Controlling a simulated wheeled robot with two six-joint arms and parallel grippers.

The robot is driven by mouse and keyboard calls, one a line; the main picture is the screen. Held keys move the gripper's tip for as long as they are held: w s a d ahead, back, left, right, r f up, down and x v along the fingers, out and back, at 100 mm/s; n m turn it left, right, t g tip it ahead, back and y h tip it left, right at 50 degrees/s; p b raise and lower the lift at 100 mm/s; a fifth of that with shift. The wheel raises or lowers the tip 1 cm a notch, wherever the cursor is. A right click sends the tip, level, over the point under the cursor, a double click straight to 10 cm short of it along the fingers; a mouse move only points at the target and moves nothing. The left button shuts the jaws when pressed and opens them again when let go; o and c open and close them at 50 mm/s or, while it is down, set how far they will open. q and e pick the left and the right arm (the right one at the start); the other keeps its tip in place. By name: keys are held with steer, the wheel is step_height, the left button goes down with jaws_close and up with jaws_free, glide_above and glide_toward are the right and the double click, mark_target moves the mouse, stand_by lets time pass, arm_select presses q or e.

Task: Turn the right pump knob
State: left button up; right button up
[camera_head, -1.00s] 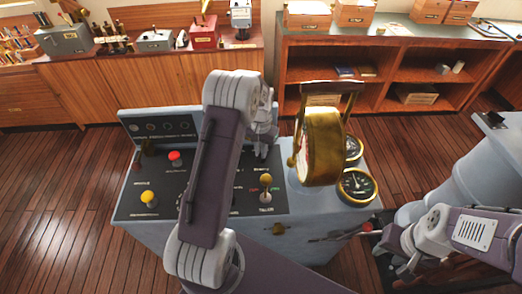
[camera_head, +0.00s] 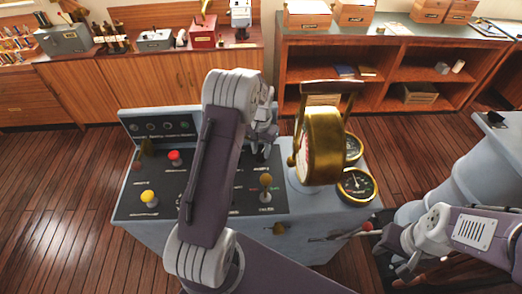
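A blue-grey console with a dark control panel (camera_head: 230,204) stands in the middle. It carries a red knob (camera_head: 174,156), a yellow knob (camera_head: 149,197) at the left and a yellow-topped lever (camera_head: 266,181) at the right. Labels are too small to read, so I cannot tell which control is the right pump knob. My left arm crosses the panel and hides its middle. My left gripper (camera_head: 262,148) points down close over the panel's back right; its fingers are partly hidden. My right gripper (camera_head: 338,237) is low at the console's front right, beside a red ball-topped lever (camera_head: 367,226).
A large brass dial (camera_head: 321,143) rises just right of my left gripper. Round gauges (camera_head: 356,185) sit on the console's right. A brass fitting (camera_head: 279,229) is on the front face. Wooden cabinets (camera_head: 150,90) and shelves (camera_head: 385,75) line the back. Floor is clear at left.

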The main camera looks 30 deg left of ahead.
mark_target(261, 153)
arm_select(q)
step_height(261, 153, up, 9)
steer(key=shift+b, duration=0.4)
steer(key=shift+f, duration=0.1)
